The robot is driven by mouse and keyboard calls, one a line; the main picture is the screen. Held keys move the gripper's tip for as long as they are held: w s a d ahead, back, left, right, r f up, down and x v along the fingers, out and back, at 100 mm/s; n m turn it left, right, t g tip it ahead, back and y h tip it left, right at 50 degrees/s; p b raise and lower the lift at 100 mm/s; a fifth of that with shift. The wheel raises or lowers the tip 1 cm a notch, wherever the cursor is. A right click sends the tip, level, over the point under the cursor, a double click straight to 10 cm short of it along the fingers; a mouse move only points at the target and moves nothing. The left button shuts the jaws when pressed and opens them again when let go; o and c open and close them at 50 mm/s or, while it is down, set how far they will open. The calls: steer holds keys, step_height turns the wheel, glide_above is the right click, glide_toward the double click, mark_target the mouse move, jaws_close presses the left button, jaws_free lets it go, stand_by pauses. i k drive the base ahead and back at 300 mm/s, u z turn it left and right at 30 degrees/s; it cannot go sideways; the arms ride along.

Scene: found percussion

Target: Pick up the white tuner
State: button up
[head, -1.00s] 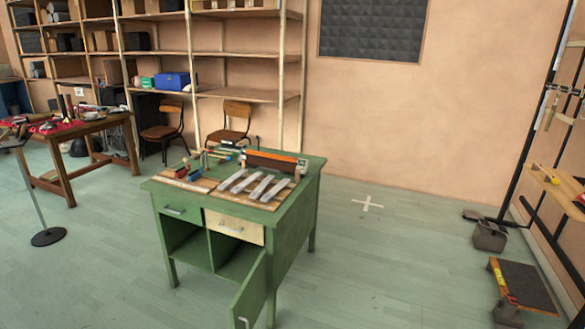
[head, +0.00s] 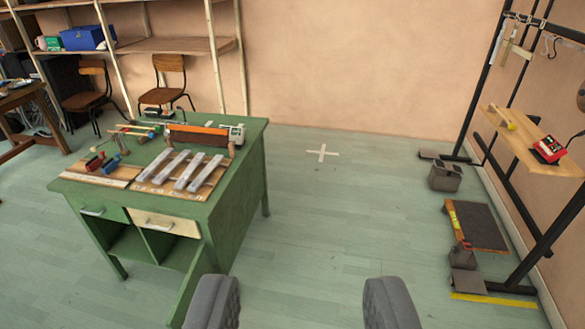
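A small white box-shaped device (head: 237,134), which looks like the white tuner, stands at the back right corner of the green desk (head: 228,190). It is beside the right end of a long orange-brown bar (head: 197,134). It is too small to read. My gripper (head: 302,300) shows as two grey fingers at the bottom edge, wide apart with only floor between them. It is open and empty, well short of the desk and to its right.
Several pale bars (head: 180,170) lie on a board on the desk. A desk door hangs open at the front right. At right, a black rack carries a wooden shelf (head: 530,145) with a red device (head: 549,150); weights stand below.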

mark_target(236, 134)
steer(key=z, duration=0.4)
steer(key=i, duration=1.25)
steer(key=z, duration=0.35)
steer(key=i, duration=2.55)
steer(key=u, duration=0.95)
steer(key=i, duration=1.1)
steer(key=u, duration=1.05)
steer(key=i, duration=0.7)
steer(key=u, duration=0.35)
